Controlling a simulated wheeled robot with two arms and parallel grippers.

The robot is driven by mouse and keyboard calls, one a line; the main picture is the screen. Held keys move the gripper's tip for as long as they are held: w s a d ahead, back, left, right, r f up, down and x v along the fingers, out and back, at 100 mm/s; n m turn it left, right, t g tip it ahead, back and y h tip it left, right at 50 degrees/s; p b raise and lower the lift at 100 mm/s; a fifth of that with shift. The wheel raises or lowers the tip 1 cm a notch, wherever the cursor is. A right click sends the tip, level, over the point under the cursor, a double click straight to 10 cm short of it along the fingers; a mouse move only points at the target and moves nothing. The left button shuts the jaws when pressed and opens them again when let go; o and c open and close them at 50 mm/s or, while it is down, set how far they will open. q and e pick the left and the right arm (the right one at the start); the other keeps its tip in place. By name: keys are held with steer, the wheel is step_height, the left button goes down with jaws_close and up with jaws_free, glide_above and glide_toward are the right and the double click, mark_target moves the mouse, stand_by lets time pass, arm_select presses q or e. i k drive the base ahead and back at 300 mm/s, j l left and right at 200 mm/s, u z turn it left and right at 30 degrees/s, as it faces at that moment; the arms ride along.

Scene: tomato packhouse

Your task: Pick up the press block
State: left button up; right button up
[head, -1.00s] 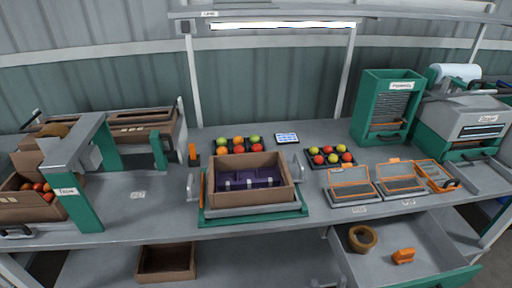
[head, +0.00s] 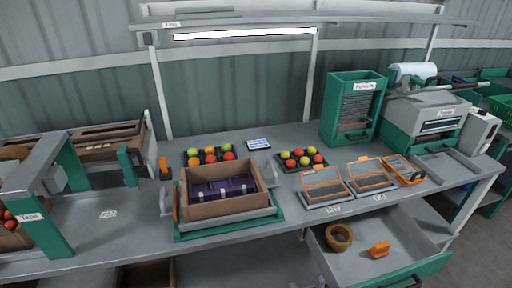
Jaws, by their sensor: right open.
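No thing in the head view is labelled as the press block. A small orange block (head: 379,250) with a raised part lies in the open drawer (head: 345,268) at the lower right; it may be the press block, but I cannot tell for sure. A brown ring (head: 338,237) lies to its left in the drawer. Only what seem to be the tips of my right gripper (head: 308,283) show at the bottom edge, left of the drawer, open and apart from the orange block. My left gripper is not in view.
A brown crate (head: 210,208) with purple inserts stands on a green-based stand. Orange-framed trays (head: 325,195), a green cabinet (head: 335,110) and a grey machine (head: 430,115) stand to the right. Bare bench (head: 115,235) lies left of the crate.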

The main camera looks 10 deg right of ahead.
mark_target(380, 251)
steer(key=l+z, duration=0.2)
steer(key=z, duration=1.2)
